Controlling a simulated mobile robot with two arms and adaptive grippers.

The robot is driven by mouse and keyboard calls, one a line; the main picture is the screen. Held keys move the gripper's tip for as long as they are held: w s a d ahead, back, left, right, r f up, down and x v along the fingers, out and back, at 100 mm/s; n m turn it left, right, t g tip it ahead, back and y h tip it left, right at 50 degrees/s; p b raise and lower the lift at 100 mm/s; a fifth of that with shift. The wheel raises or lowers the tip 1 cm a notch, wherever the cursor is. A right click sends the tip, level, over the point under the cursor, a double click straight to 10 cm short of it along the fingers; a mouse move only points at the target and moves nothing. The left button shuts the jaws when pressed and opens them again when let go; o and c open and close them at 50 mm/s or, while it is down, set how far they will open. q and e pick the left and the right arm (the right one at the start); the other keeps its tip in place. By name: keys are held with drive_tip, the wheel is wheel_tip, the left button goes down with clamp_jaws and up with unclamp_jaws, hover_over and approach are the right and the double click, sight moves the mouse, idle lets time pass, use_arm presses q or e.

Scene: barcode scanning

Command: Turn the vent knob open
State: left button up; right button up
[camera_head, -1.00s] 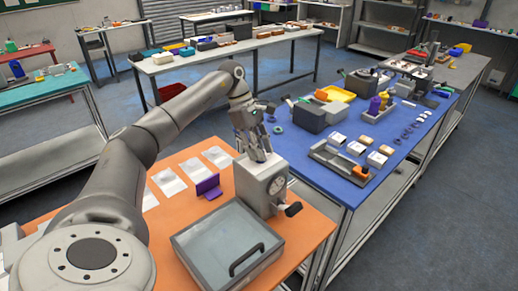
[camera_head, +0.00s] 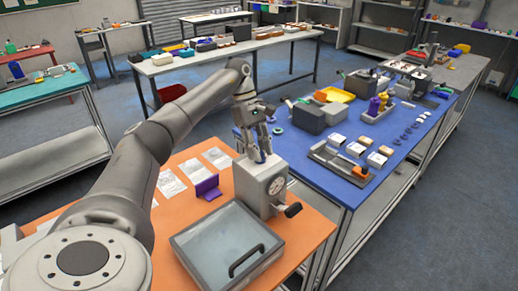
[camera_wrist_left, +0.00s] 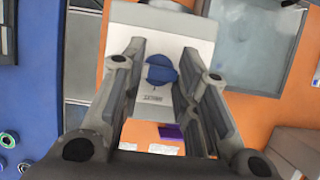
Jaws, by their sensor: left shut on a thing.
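The vent knob (camera_wrist_left: 161,70) is round and blue, on top of a grey box-shaped device (camera_head: 250,187) on the orange table. In the left wrist view the knob lies between the two fingers of my left gripper (camera_wrist_left: 161,66). In the head view my left gripper (camera_head: 256,155) points down onto the device's top, shut on the knob, which its fingers mostly hide there. Faint lettering shows on the top plate near the knob. My right gripper is not in view.
The device has a round dial (camera_head: 277,186) and a dark crank handle (camera_head: 293,210) on its side. A glass-lidded box (camera_head: 228,245) stands in front. A purple stand (camera_head: 207,187) and white sheets (camera_head: 171,184) lie to the left. A blue table (camera_head: 336,200) is at right.

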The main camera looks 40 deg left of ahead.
use_arm(q)
drive_tip(key=shift+r, duration=0.1)
drive_tip(key=o, duration=1)
drive_tip(key=v, duration=1.2)
drive_tip(key=shift+a, duration=0.1)
